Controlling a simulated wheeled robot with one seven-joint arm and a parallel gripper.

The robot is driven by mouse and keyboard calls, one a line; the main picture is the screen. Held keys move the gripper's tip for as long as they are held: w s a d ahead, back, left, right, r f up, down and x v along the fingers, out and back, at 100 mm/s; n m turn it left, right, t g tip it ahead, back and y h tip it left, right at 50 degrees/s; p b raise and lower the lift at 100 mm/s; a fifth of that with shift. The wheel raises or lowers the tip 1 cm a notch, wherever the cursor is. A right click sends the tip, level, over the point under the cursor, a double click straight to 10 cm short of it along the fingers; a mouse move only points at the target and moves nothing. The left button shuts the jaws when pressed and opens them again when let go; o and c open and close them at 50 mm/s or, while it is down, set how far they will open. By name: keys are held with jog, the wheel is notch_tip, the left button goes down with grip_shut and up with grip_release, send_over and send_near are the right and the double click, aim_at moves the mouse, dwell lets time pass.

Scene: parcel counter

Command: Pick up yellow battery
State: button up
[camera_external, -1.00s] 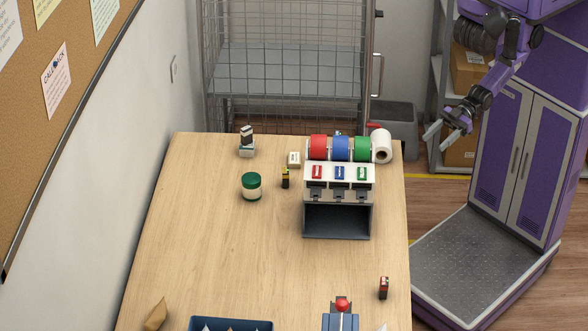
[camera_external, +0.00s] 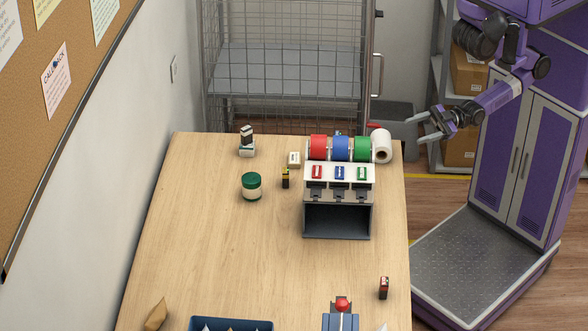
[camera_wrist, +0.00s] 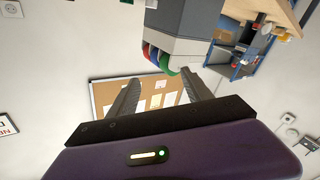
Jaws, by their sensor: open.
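The yellow battery (camera_external: 285,178) is a small black and yellow block standing upright on the wooden table, between the green-lidded jar and the tape dispenser in the external view. I cannot make it out in the wrist view. My gripper (camera_external: 420,127) is open and empty, beyond the table's right edge and well to the right of the battery. In the wrist view my gripper (camera_wrist: 162,92) shows two spread fingers with nothing between them.
The tape dispenser (camera_external: 338,205), with red, blue and green rolls, stands between my gripper and the battery. A jar (camera_external: 251,187), a small white box (camera_external: 294,159) and a paper roll (camera_external: 381,146) stand nearby. The table's (camera_external: 200,240) left-middle is clear.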

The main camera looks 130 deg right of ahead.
jog(key=w+d+r+n+t+h+b, duration=0.1)
jog(key=w+d+r+n+t+h, duration=0.15)
jog(key=d+r+h, duration=0.2)
jog(key=n+g+p, duration=0.2)
jog(key=n+g, duration=0.5)
jog(key=n, duration=1.2)
send_over(287, 169)
jog(key=s+a, duration=0.5)
jog(key=a, duration=0.1)
notch_tip(287, 169, down, 12)
jog(key=d+f+n+g, duration=0.1)
jog(key=w+d+n+g, duration=0.1)
jog(key=d+f+n+g, duration=0.1)
jog(key=shift+w+d+f+n+p, duration=0.1)
jog(key=shift+w+f+n+p, duration=0.15)
jog(key=shift+w+f+p, duration=0.15)
jog(key=shift+d+f+h, duration=0.2)
jog(key=shift+d+h, duration=0.05)
jog(key=shift+h, duration=0.1)
jog(key=shift+w+d+f+g, duration=0.1)
jog(key=shift+w+d+g, duration=0.05)
jog(key=shift+w+g, duration=0.1)
jog(key=shift+w+a+x, duration=0.1)
jog(key=shift+a+x, duration=0.05)
jog(key=shift+x, duration=1.6)
jog(key=shift+w+a+x, duration=0.1)
jog(key=shift+w+x, duration=0.05)
jog(key=shift+x, duration=1.6)
